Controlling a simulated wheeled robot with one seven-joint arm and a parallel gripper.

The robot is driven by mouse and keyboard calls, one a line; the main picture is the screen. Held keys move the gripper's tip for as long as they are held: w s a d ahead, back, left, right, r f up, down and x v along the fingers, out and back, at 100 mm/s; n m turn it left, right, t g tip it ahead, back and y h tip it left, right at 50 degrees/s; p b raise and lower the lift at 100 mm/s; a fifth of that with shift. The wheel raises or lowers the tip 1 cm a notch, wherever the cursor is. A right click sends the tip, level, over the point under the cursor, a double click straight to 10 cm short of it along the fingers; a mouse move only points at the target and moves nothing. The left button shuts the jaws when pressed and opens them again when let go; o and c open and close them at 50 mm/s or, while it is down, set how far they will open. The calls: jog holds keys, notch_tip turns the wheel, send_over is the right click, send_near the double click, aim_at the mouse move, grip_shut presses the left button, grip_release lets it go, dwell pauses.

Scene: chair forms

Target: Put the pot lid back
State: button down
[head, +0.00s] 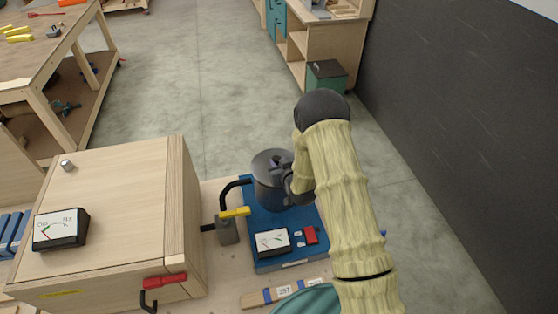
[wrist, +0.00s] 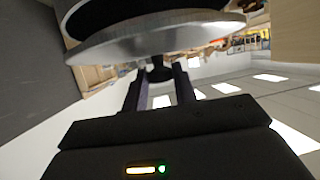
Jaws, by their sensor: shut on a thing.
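The dark grey pot (head: 268,190) stands on a blue apparatus base. In the wrist view the silver lid (wrist: 150,42) is a wide disc seen edge-on, with a dark knob (wrist: 159,71) on it. My gripper (wrist: 160,80) is shut on the knob, its two dark fingers on either side. A dark rounded body, apparently the pot, lies right beyond the lid; I cannot tell whether they touch. In the head view my arm hides most of the gripper, and the lid is hard to tell from the pot top.
A black spout and a yellow-handled valve (head: 235,212) are left of the pot. A meter (head: 272,242) and a red switch (head: 311,235) sit at the base's front. A large wooden box (head: 115,215) stands to the left. A dark wall (head: 460,130) is on the right.

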jog(key=shift+f, duration=0.5)
jog(key=shift+f+b, duration=0.5)
jog(key=shift+b, duration=0.15)
jog(key=c, duration=1)
grip_release()
jog(key=shift+c, duration=0.2)
jog(key=shift+s, duration=0.15)
jog(key=b+v, duration=0.2)
jog(key=v, duration=1.2)
jog(key=shift+s+r+b, duration=0.2)
jog(key=shift+r+b, duration=0.1)
jog(key=shift+b, duration=0.05)
jog(key=p, duration=0.4)
jog(key=shift+s+d+r+p, duration=0.2)
jog(key=shift+s+d+p, duration=0.05)
jog(key=shift+s+p, duration=0.1)
jog(key=shift+s+p, duration=0.1)
jog(key=shift+p, duration=0.3)
